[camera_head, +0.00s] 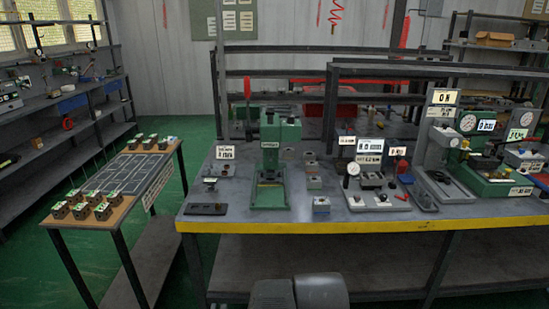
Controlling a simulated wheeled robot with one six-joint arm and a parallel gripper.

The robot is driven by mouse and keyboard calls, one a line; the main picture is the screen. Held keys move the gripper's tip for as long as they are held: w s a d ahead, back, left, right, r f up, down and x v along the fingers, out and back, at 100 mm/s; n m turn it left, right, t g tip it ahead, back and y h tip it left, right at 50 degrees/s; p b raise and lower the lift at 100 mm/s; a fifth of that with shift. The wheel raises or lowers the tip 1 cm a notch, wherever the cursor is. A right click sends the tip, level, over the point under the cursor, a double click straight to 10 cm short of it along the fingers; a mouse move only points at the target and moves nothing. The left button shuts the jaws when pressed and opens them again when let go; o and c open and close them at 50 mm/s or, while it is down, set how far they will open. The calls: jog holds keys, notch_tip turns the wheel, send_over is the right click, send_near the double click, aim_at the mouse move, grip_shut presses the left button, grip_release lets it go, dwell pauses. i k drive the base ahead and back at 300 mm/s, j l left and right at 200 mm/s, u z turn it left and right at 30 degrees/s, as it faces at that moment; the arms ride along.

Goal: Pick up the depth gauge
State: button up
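I cannot tell for certain which item is the depth gauge, as the instruments are small in this view. A small round dial (353,169) stands on a light grey measuring fixture (372,196) right of the table's middle, below a display panel (369,146). A small dark instrument (210,184) stands at the left end of the table behind a dark flat plate (206,209). My gripper is not in view; grey rounded parts at the bottom edge seem to be mine.
The grey workbench (330,222) has a yellow front edge. A green press (273,160) rises left of middle. A side table (136,178) at left carries several valve blocks around a dark marked grid. Green floor lies between side table and left shelves.

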aim_at(210, 182)
jog(key=i+j+u, duration=0.15)
jog(key=i+j, duration=0.2)
jog(key=i+j+u, duration=0.1)
jog(key=i+j, duration=0.15)
jog(key=i, duration=0.2)
jog(key=i+j+u, duration=0.15)
jog(key=i, duration=0.25)
jog(key=i+j+u, duration=0.15)
jog(key=i+j, duration=0.15)
jog(key=i, duration=0.1)
